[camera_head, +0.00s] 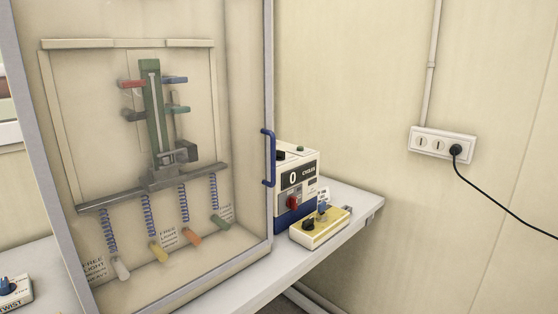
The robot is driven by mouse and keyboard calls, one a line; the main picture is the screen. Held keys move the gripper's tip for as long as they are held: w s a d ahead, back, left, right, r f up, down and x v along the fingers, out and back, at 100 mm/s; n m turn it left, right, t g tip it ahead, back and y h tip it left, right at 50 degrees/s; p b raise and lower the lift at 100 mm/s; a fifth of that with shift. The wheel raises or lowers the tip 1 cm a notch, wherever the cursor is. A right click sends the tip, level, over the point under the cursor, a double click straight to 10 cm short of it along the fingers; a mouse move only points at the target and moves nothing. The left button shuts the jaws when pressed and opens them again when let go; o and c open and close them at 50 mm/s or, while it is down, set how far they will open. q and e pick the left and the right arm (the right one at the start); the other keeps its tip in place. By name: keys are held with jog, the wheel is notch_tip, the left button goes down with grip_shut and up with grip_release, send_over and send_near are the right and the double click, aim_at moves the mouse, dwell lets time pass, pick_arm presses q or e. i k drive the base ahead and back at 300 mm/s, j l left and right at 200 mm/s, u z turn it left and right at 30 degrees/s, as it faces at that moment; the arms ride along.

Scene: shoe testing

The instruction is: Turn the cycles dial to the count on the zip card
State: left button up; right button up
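A white and blue counter box (310,171) stands on the bench to the right of the glass cabinet. Its black display (292,179) reads 0, with "CYCLES" beside it. A red knob (292,202) sits below the display. In front is a low box with a yellow top (329,229), bearing a black knob (308,224). I cannot tell for certain which knob is the cycles dial. A small white card (324,195) shows behind the low box, its print too small to read. I cannot identify the zip card. Neither of my grippers is in view.
The closed glass cabinet (270,75) has a blue handle (268,158) and holds a green test rig (154,110) with several springs. Another small control box (15,292) is at lower left. The bench (352,203) is clear at its right end. A wall socket (438,145) holds a black plug.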

aim_at(280, 155)
jog(key=i+l+u, duration=0.1)
jog(key=u, duration=0.25)
jog(key=l+u, duration=0.3)
jog(key=i+l+u, duration=0.1)
jog(key=u, duration=0.25)
jog(key=l+u, duration=0.35)
jog(key=l, duration=0.55)
jog(key=l+u, duration=0.15)
jog(key=l, duration=0.8)
